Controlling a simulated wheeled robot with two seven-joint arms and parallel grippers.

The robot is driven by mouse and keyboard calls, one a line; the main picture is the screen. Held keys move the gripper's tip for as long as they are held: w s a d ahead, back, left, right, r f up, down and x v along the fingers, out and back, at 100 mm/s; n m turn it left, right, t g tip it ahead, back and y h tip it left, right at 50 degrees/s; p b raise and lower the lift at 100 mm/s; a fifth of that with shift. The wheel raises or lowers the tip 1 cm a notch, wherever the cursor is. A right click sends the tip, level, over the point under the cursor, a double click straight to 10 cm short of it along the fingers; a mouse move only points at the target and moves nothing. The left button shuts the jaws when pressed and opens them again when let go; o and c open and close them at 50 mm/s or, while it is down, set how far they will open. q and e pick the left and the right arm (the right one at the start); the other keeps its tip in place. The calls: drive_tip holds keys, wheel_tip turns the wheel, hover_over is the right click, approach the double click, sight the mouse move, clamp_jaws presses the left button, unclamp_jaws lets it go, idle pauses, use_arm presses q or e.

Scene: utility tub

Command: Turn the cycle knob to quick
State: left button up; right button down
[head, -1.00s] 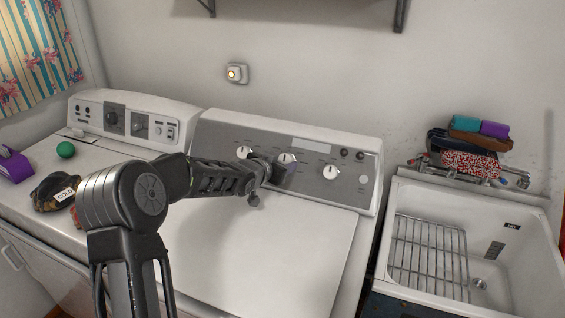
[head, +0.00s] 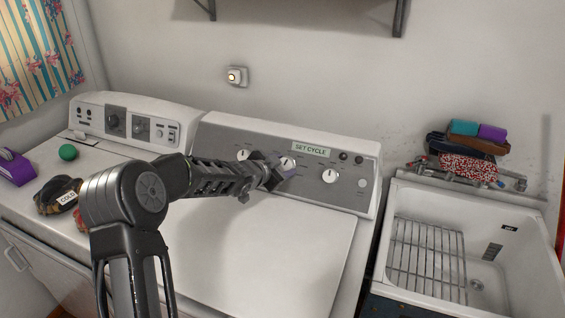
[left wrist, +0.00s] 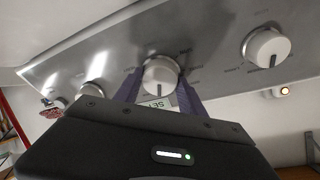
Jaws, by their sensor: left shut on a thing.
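The washer's control panel (head: 345,178) carries three white knobs. The middle knob (head: 288,162) is held between the purple fingertips of my left gripper (head: 284,170). In the left wrist view the same knob (left wrist: 160,73) sits between the two fingers, its dark pointer line facing the gripper body. The panel display (head: 311,150) reads "SET CYCLE" in green. The left knob (head: 243,154) and right knob (head: 330,176) are free. My right gripper is not in view.
A second machine (head: 135,117) stands at the left. A green ball (head: 68,152), a purple object (head: 15,168) and a dark item with a label (head: 55,195) lie on its top. A sink with a wire rack (head: 428,255) is at the right. The washer lid (head: 270,250) is clear.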

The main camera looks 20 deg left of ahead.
use_arm(q)
drive_tip(key=shift+m+g+p, duration=0.3)
drive_tip(key=shift+m+p, duration=0.9)
drive_tip(key=shift+m, duration=0.8)
drive_tip(key=o, duration=1.4)
drive_tip(key=shift+c, duration=0.2)
drive_tip(key=shift+s, duration=0.1)
drive_tip(key=v, duration=0.7)
drive_tip(key=shift+s+r+b, duration=0.2)
drive_tip(key=shift+s+b, duration=0.05)
drive_tip(key=shift+b, duration=0.1)
drive_tip(key=shift+s+a, duration=0.1)
